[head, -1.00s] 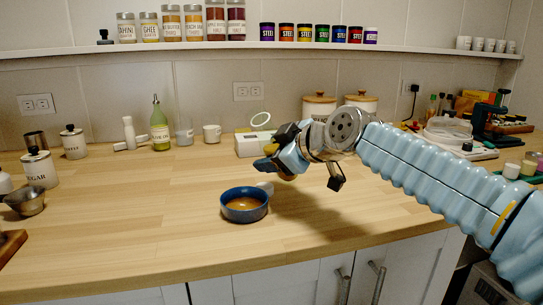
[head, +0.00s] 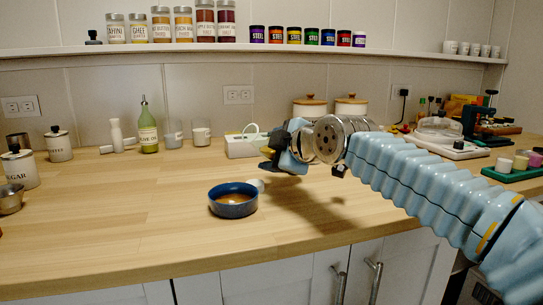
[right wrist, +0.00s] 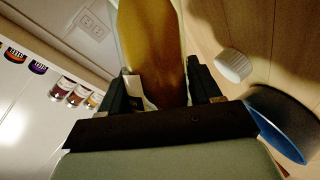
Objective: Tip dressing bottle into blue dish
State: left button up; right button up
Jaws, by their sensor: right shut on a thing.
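The blue dish (head: 222,207) stands on the wooden counter with amber-brown liquid inside, and part of it shows in the right wrist view (right wrist: 290,128). My right gripper (head: 282,158) is up and to the right of the dish in the head view. It is shut on the dressing bottle (right wrist: 150,45), whose amber body lies between the two fingers in the right wrist view. The bottle is largely hidden behind my gripper in the head view, so its tilt and mouth cannot be told. A white cap (right wrist: 233,65) lies on the counter beside the dish. My left gripper is not in view.
A green oil bottle (head: 147,128), cups and white canisters (head: 58,146) stand along the back. A white appliance (head: 240,147) is behind my gripper. The counter left of the dish is clear.

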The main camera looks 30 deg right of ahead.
jog(key=shift+w+d+f+n+t+h+b, duration=0.1)
jog(key=shift+d+f+n+t+h+b, duration=0.25)
jog(key=shift+b, duration=0.45)
jog(key=shift+f+n+t+h+b, duration=0.15)
jog(key=shift+f+n+b, duration=0.25)
jog(key=shift+b, duration=0.4)
jog(key=shift+d+f+n+h+b, duration=0.15)
jog(key=shift+f+n+h+b, duration=0.3)
jog(key=shift+n+b, duration=0.7)
jog(key=shift+m, duration=0.3)
jog(key=shift+r+n+t+b, duration=0.3)
jog(key=shift+n+t+b, duration=0.15)
jog(key=shift+b, duration=0.2)
jog(key=shift+r+n, duration=0.25)
jog(key=shift+r, duration=0.05)
